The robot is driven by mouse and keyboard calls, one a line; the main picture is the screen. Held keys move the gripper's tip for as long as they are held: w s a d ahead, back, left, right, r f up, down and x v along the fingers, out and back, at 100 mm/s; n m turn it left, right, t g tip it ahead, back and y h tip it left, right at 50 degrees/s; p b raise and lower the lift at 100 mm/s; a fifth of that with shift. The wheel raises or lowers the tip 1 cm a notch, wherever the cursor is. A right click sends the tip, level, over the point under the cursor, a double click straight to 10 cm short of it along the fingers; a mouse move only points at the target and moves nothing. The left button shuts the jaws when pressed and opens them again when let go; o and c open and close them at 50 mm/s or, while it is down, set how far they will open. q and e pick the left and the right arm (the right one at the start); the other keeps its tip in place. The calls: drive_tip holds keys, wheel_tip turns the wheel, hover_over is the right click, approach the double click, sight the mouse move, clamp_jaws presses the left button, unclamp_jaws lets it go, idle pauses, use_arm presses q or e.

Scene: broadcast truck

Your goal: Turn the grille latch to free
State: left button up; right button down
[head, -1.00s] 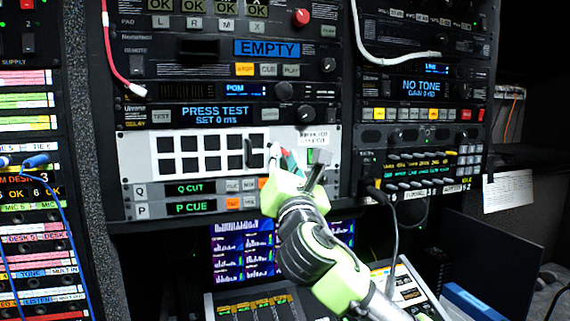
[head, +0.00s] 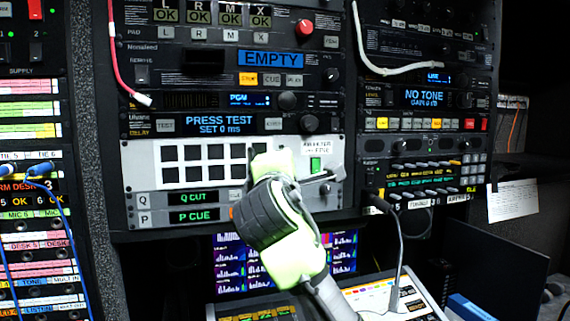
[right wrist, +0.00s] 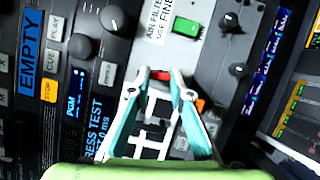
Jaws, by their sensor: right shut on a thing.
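The white grille (head: 182,161) with black square openings sits in the rack's pale panel. Its bars show between my fingers in the right wrist view (right wrist: 155,124). My right gripper (right wrist: 160,79) is shut at the grille's edge, with a small red piece, the grille latch (right wrist: 160,74), between its fingertips. The fingers hide most of the latch, and I cannot tell its exact angle. In the head view my right wrist covers the grille's right end and hides the fingertips. My left gripper is not in view.
A green switch (head: 316,163) and a filter label (right wrist: 157,22) are close beside the gripper. Above is a unit reading PRESS TEST (head: 219,125). Below are the Q CUT and P CUE displays (head: 193,206) and a console (head: 395,300). A white cable (head: 385,68) hangs at upper right.

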drive_tip(key=shift+r+m+g, duration=0.1)
drive_tip(key=shift+m+g, duration=0.4)
drive_tip(key=shift+m, duration=0.6)
drive_tip(key=c, duration=1.8)
unclamp_jaws()
drive_tip(key=shift+c, duration=0.2)
drive_tip(key=s, duration=1.2)
drive_tip(key=shift+a, duration=0.45)
